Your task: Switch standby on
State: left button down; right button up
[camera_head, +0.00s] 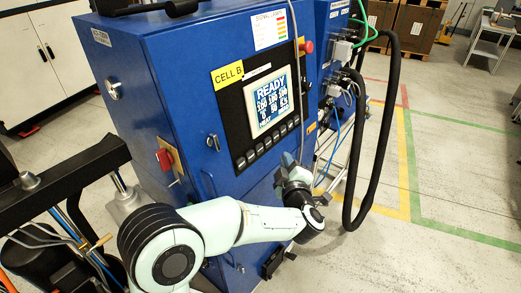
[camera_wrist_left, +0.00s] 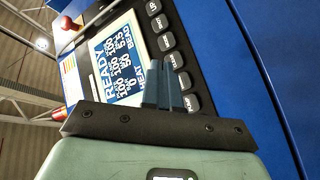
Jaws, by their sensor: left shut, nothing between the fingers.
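The blue pump cabinet (camera_head: 190,110) carries a black control panel with a screen (camera_head: 268,103) that reads READY above several numbers. A row of grey buttons (camera_head: 262,149) runs under the screen. In the left wrist view, the gripper's fingertips (camera_wrist_left: 165,75) overlap the panel between the screen (camera_wrist_left: 118,62) and the buttons (camera_wrist_left: 174,60). I cannot tell whether they touch it. My right gripper does not show.
A red knob (camera_head: 307,47) is at the panel's upper right. A thick black hose (camera_head: 385,130) loops at the right.

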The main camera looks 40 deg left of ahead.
aim_at(259, 149)
pick_arm(q)
jog(key=shift+w+a+f+b, duration=0.1)
jog(key=shift+a+f+b, duration=0.1)
jog(key=shift+a, duration=0.75)
jog(key=shift+w+a+f+b, duration=0.1)
jog(key=shift+a+f+b, duration=0.05)
jog(key=shift+a, duration=0.8)
jog(key=shift+a+f+b, duration=0.15)
jog(key=shift+a+f, duration=0.05)
jog(key=shift+a, duration=0.75)
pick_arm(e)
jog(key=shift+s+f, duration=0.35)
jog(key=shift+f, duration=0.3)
pick_arm(q)
jog(key=shift+a+f, duration=0.1)
jog(key=shift+a, duration=0.05)
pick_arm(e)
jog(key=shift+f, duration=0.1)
pick_arm(q)
jog(key=shift+a, duration=0.25)
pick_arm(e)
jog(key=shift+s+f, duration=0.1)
